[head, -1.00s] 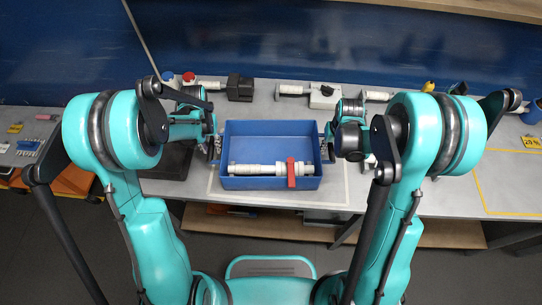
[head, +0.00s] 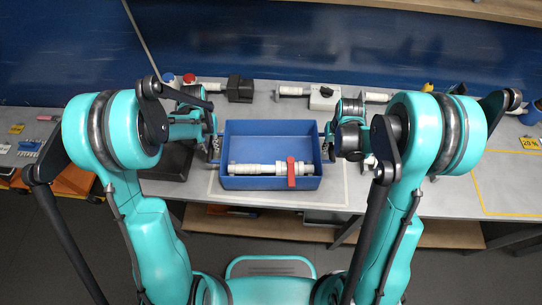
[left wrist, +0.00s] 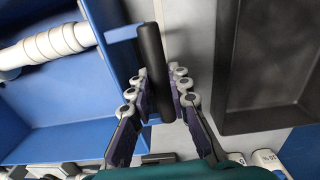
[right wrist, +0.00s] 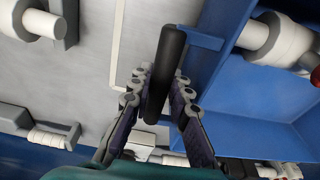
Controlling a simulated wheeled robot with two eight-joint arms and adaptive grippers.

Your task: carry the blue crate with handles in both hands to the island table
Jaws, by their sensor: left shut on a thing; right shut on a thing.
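The blue crate (head: 270,137) is in the middle of the head view, over the grey table top. A white cylindrical part with a red piece (head: 291,172) lies inside it near the front wall. My left gripper (head: 215,147) is at the crate's left side. In the left wrist view its fingers are shut on a black bar handle (left wrist: 152,60). My right gripper (head: 329,146) is at the crate's right side. In the right wrist view its fingers are shut on the other black handle (right wrist: 167,60). I cannot tell whether the crate's bottom touches the table.
The grey table (head: 400,190) has a pale outlined area around the crate. A black tray (head: 168,162) sits just left of the crate. White cylinders and a black block (head: 240,88) stand behind it. A yellow outlined area (head: 510,182) is at the right.

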